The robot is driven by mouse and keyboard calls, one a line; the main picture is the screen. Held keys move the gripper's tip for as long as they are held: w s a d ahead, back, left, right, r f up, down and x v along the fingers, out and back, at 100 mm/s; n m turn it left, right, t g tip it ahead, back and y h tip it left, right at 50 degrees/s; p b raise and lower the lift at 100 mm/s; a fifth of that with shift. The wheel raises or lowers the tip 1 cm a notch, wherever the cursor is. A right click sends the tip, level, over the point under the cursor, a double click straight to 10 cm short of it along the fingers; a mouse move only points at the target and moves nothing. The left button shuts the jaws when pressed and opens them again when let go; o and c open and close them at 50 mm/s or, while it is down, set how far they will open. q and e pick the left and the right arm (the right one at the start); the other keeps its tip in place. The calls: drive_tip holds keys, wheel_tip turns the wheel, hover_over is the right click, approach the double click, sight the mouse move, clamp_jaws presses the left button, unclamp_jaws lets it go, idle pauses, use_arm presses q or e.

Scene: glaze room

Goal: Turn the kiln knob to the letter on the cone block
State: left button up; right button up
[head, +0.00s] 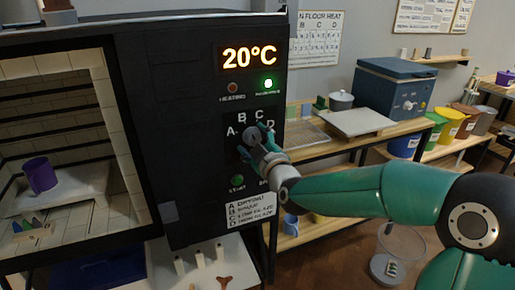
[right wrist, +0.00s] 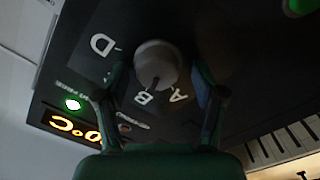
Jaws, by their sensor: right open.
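The kiln knob (right wrist: 158,62) is pale grey and round. Its dark mark points between the A and the B in the right wrist view, seemingly nearer B. My right gripper (right wrist: 162,88) is open, with one finger on each side of the knob; I cannot tell whether they touch it. In the head view the right gripper (head: 256,143) is at the dial and partly hides the knob and the letters. The cone block (head: 28,226), with small coloured cones, stands inside the kiln; its letter is too small to read. My left gripper is not in view.
The kiln panel (head: 190,130) carries a 20°C display (head: 249,58), a lit green lamp (head: 268,84) and a green button (head: 237,181). A purple mug (head: 40,175) stands in the open kiln. A letter chart (head: 250,207) is below the dial.

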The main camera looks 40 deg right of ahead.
drive_tip(key=v, duration=1.1)
drive_tip(key=shift+s, duration=0.35)
